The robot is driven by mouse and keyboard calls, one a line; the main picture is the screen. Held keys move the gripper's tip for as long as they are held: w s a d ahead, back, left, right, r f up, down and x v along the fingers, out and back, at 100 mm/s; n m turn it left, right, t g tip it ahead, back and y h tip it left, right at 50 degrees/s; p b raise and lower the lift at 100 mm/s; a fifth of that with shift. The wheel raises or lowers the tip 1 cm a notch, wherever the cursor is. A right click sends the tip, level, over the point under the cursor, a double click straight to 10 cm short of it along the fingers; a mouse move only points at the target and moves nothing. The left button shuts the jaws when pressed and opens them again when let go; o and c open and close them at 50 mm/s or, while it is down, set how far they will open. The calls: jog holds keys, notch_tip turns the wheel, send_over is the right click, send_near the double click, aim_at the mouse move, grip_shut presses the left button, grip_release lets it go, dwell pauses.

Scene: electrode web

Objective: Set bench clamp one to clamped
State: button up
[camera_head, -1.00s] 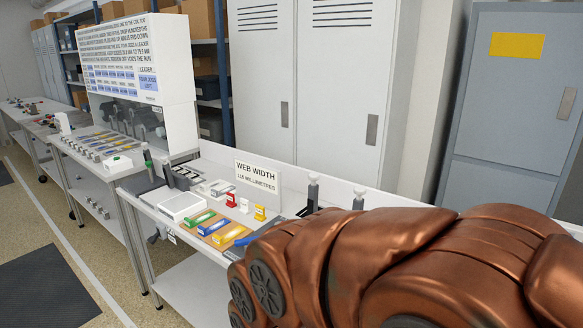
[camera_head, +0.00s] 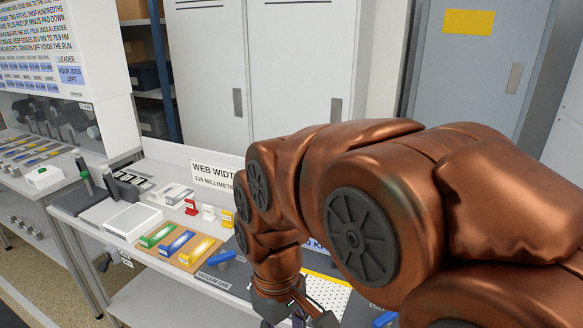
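A blue handle (camera_head: 222,258) sits on the bench just left of my wrist, beside a small label plate (camera_head: 213,281) whose words seem to end in "ONE". This may be bench clamp one; its lever position cannot be told from here. Another blue part (camera_head: 385,319) shows at the bottom edge, right of my gripper, mostly cut off. My gripper (camera_head: 288,320) points down over the bench at the bottom edge, right of the blue handle and apart from it in the picture. Its fingertips are cut off, so its opening is hidden.
A white dotted plate with a yellow strip (camera_head: 322,279) lies behind my gripper. A wooden tray (camera_head: 193,267) holds green, blue and yellow blocks. The web width sign (camera_head: 213,176) stands at the back. My arm hides the bench's right part.

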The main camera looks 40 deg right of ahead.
jog(key=w+d+r+n+p, duration=0.2)
jog(key=w+d+r+n, duration=0.3)
jog(key=w, duration=0.4)
jog(key=w+d+r+n+p, duration=0.2)
jog(key=w+d+r, duration=0.2)
jog(key=w+r, duration=0.4)
jog(key=w+d+r+n+p, duration=0.1)
jog(key=w+d+n, duration=0.2)
jog(key=w+d, duration=0.1)
jog(key=w+d+r+n+t+p, duration=0.1)
jog(key=w+d+r+n, duration=0.1)
jog(key=w+d, duration=0.3)
jog(key=w+d+r+n+p, duration=0.1)
jog(key=w+d+n, duration=0.4)
jog(key=shift+w+r+t+p, duration=0.1)
jog(key=shift+r+t+p, duration=0.2)
jog(key=shift+r+p, duration=0.1)
jog(key=shift+w+d+f, duration=0.1)
jog(key=shift+d+f, duration=0.15)
notch_tip(320, 180, down, 6)
jog(key=b, duration=0.5)
jog(key=shift+r+b, duration=0.2)
jog(key=shift+b, duration=0.15)
jog(key=shift+p, duration=0.45)
jog(key=shift+f, duration=0.9)
jog(key=shift+c, duration=0.4)
